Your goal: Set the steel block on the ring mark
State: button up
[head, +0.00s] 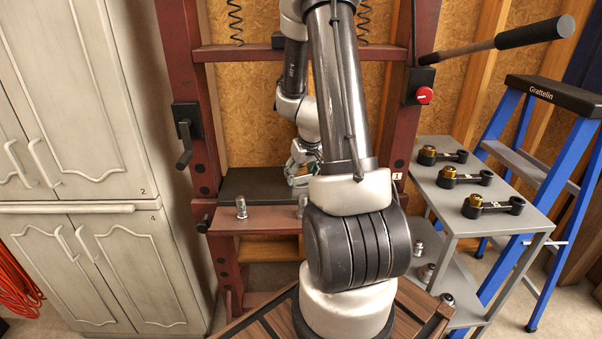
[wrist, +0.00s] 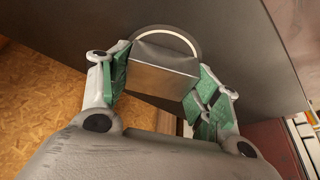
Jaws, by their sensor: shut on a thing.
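The steel block (wrist: 163,72) is a grey metal box between the green pads of my gripper (wrist: 163,85) in the wrist view. My gripper is shut on it, with a pad at each side. The ring mark (wrist: 170,28), a pale circle line on a dark plate (wrist: 255,60), shows just past the block's far edge. The block hides the rest of the ring. I cannot tell whether the block touches the plate. In the head view my gripper (head: 303,160) is small and partly behind my arm, over the dark plate (head: 248,184); the block is not clear there.
A red press frame (head: 183,80) stands around the plate. Metal fittings (head: 241,207) stand on the red ledge in front. A grey shelf (head: 440,205) with several black wrench-like parts is at right, beside a blue ladder (head: 502,150). Cabinets (head: 75,120) are at left.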

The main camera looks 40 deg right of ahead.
jog(key=o, duration=1.7)
jog(key=v, duration=1.2)
jog(key=s+a+r+n, duration=0.1)
jog(key=s+a+r, duration=0.3)
jog(key=a+r, duration=0.45)
jog(key=shift+n+y, duration=0.6)
jog(key=shift+n, duration=0.3)
jog(key=s+a+r, duration=0.1)
jog(key=s+a, duration=0.1)
jog(key=s, duration=0.2)
jog(key=s+a+r, duration=0.2)
jog(key=s+a, duration=0.1)
jog(key=s, duration=0.1)
jog(key=s+a+r, duration=0.2)
jog(key=s+a, duration=0.1)
jog(key=s, duration=0.1)
jog(key=shift+s, duration=0.35)
